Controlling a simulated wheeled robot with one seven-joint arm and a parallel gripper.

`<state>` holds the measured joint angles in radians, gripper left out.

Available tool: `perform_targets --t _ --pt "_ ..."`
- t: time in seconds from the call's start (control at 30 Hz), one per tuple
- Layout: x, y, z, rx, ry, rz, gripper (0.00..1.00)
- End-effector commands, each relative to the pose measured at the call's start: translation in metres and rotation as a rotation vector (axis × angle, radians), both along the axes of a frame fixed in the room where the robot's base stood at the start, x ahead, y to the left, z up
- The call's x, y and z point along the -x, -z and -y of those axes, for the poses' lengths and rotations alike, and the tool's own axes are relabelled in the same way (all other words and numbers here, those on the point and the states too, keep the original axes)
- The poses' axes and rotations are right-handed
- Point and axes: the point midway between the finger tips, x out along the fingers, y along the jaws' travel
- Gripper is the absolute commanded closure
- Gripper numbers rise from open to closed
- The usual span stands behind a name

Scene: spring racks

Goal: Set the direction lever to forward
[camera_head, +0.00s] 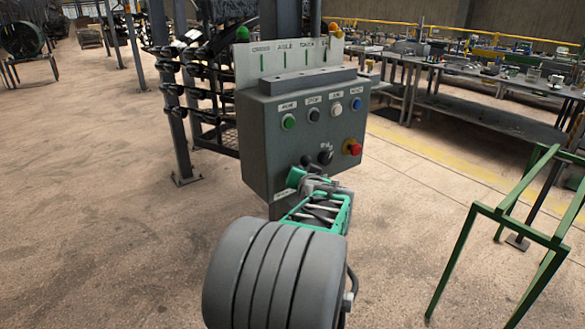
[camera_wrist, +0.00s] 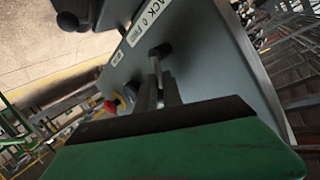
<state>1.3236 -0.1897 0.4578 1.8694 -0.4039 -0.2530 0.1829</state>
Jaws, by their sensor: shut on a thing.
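The grey control box (camera_head: 262,150) stands in front of me at the centre of the head view. My gripper (camera_head: 310,184), with its green body, reaches to the lower front of the box. In the wrist view the fingers (camera_wrist: 158,92) are closed together on the direction lever (camera_wrist: 160,51), whose dark end shows past them at the panel. A white label reading back, 0 and forward (camera_wrist: 148,20) lies beside it. The fingers hide much of the lever, and I cannot tell its exact position. In the head view my wrist covers most of that area.
Green, black, white and blue buttons (camera_head: 314,115) sit on the upper panel. A black knob (camera_head: 325,156) and a red emergency button (camera_head: 354,148) are close to my gripper. A green frame (camera_head: 500,215) stands at right.

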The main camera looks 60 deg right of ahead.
Motion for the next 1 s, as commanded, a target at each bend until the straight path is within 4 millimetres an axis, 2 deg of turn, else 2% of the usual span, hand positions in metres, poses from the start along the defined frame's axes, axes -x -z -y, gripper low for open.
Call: perform_targets --t 0.03,0.4,0.8,0.83,1.0 --pt "0.0031 -0.0181 0.0067 0.004 0.009 0.02 1.0" --pt "0.006 -0.0189 0.013 -0.101 0.014 0.068 1.0" --pt "0.0065 -0.0185 0.0134 -0.108 0.015 0.07 1.0" --pt "0.0066 -0.0186 0.0135 -0.108 0.015 0.07 0.89" --pt "0.0059 -0.0189 0.0131 -0.107 0.013 0.07 0.75"
